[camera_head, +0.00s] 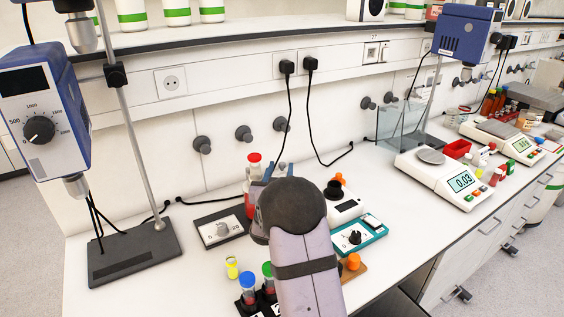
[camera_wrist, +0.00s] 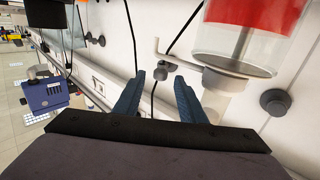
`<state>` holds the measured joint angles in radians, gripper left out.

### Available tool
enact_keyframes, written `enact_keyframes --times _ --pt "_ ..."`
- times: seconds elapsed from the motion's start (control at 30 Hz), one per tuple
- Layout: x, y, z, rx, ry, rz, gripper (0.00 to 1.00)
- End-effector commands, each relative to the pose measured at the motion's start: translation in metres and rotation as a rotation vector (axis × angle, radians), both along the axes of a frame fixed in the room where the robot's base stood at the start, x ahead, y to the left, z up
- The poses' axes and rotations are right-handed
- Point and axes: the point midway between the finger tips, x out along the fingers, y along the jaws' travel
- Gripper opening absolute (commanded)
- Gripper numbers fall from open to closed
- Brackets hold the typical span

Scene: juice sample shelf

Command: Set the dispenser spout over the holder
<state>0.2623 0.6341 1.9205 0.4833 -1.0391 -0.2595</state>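The dispenser (camera_head: 250,197) stands left of my forearm in the head view, with a red cap and red liquid; my arm hides part of it. In the wrist view the dispenser (camera_wrist: 252,40) is at upper right, a clear vessel with a grey collar. Its pale bent spout (camera_wrist: 176,61) reaches left, just beyond my fingertips. My gripper (camera_wrist: 159,76) is open, with two blue fingers apart and nothing clearly between them. I cannot tell whether it touches the spout. A dark holder (camera_head: 243,306) with blue- and green-capped tubes is at the bottom in the head view, partly hidden by my arm.
A dark dial plate (camera_head: 221,228) lies left of the dispenser, a teal dial box (camera_head: 372,229) right of my arm. A small yellow vial (camera_head: 232,267) is near the holder. A stirrer stand (camera_head: 132,252) stands left. Bench space between stand and vial is clear.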

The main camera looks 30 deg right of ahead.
Motion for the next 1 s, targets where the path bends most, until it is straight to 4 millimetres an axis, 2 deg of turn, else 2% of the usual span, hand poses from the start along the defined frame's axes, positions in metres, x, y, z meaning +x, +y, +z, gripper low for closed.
enact_keyframes --times 0.3,0.7,0.87,1.0 --pt "0.022 -0.018 0.000 0.000 0.001 0.000 0.37" --pt "0.026 -0.021 0.000 0.000 0.001 0.001 0.37" --pt "0.026 -0.021 0.000 0.000 0.001 0.001 0.00" --pt "0.026 -0.021 0.000 0.000 0.001 0.000 0.00"
